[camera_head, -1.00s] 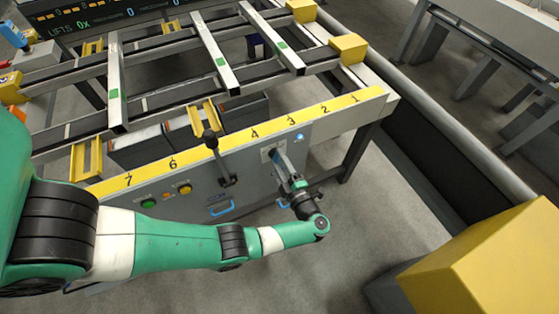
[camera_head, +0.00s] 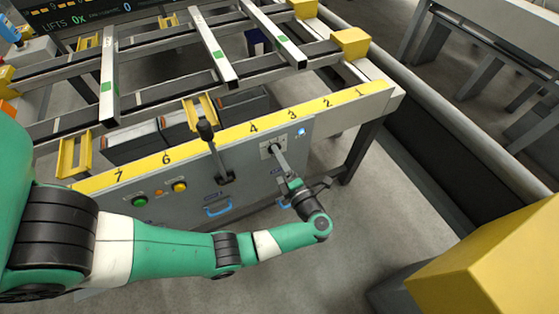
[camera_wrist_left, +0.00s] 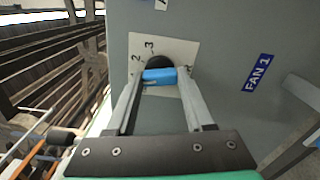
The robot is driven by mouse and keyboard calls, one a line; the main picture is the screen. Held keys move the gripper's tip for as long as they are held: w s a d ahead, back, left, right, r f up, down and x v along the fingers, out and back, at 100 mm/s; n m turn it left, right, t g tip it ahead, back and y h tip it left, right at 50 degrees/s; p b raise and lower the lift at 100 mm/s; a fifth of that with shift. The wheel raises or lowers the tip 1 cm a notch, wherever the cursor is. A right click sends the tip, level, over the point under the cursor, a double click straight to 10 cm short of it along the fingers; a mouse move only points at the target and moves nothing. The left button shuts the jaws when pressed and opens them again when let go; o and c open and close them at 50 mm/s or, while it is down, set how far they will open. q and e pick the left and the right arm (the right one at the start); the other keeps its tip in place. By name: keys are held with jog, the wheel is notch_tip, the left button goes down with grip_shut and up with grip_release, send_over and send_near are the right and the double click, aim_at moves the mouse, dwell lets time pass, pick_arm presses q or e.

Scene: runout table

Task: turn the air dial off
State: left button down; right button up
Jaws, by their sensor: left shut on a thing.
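The air dial is a dark round knob with a blue bar (camera_wrist_left: 160,76) on a pale plate (camera_wrist_left: 178,48) marked 2 and 3, in the left wrist view. My left gripper (camera_wrist_left: 161,80) has its two fingers on either side of the blue bar and is shut on it. In the head view the pale plate (camera_head: 265,151) sits on the grey front panel, and my left gripper (camera_head: 276,152) reaches up to it from below. The fingers hide most of the dial there. The dial's exact setting cannot be read. My right gripper is not in view.
Left of the dial, a black-knobbed lever (camera_head: 207,132), a blue handle (camera_head: 218,207), and green (camera_head: 140,202) and yellow (camera_head: 180,186) buttons are on the panel. A FAN 1 label (camera_wrist_left: 257,73) is beside the dial. A yellow block (camera_head: 490,265) stands at lower right.

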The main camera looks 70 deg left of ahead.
pick_arm(q)
jog(key=n+b, duration=0.1)
jog(key=n, duration=0.7)
jog(key=shift+n+b, duration=0.4)
dwell(0.4)
jog(key=shift+c, duration=1.4)
grip_release()
jog(key=shift+d, duration=0.1)
